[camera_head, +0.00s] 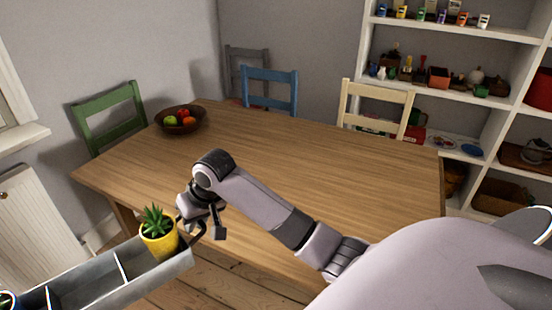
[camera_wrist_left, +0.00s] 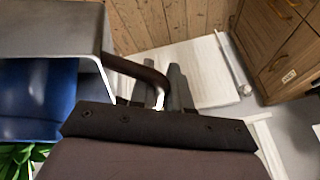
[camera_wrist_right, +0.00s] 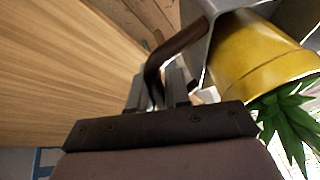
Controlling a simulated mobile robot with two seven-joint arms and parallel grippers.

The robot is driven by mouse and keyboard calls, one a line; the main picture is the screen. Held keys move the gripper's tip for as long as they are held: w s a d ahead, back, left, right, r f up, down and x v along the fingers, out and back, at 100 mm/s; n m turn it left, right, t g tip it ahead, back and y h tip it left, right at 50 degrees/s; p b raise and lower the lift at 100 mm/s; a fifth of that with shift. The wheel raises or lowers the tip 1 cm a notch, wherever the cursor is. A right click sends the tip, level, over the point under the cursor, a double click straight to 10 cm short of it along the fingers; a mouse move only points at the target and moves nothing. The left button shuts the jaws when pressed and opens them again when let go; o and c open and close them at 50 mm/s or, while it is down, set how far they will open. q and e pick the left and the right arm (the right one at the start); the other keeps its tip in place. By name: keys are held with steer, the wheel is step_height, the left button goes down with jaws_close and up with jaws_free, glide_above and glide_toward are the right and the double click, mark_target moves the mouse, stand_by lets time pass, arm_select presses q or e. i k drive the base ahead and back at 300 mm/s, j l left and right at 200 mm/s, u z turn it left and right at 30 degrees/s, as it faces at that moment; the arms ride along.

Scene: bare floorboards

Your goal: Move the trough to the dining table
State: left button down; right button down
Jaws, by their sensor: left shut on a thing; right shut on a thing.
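The grey trough (camera_head: 107,297) is at the lower left of the head view, with dividers and a yellow pot (camera_head: 159,244) with a green succulent in its right end. My right gripper (camera_head: 208,228) is at that end; in the right wrist view its fingers (camera_wrist_right: 160,95) are shut on the dark curved handle (camera_wrist_right: 180,42). My left gripper is outside the head view; in the left wrist view its fingers (camera_wrist_left: 165,92) are shut on the other handle (camera_wrist_left: 135,68), beside a blue pot (camera_wrist_left: 38,90) in the trough. The dining table (camera_head: 290,165) lies beyond the trough.
A fruit bowl (camera_head: 180,122) sits at the table's far left corner. Green (camera_head: 108,115), blue (camera_head: 270,90) and cream (camera_head: 375,105) chairs stand around it. Shelves (camera_head: 455,100) are at the right, a radiator (camera_head: 30,225) at the left. Most of the tabletop is clear.

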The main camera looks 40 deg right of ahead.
mark_target(277, 176)
steer(key=i+l+z, duration=0.1)
steer(key=i+z, duration=0.25)
steer(key=z, duration=0.15)
steer(key=i+z, duration=0.3)
steer(key=z, duration=0.15)
steer(key=i+z, duration=0.6)
steer(key=z, duration=0.3)
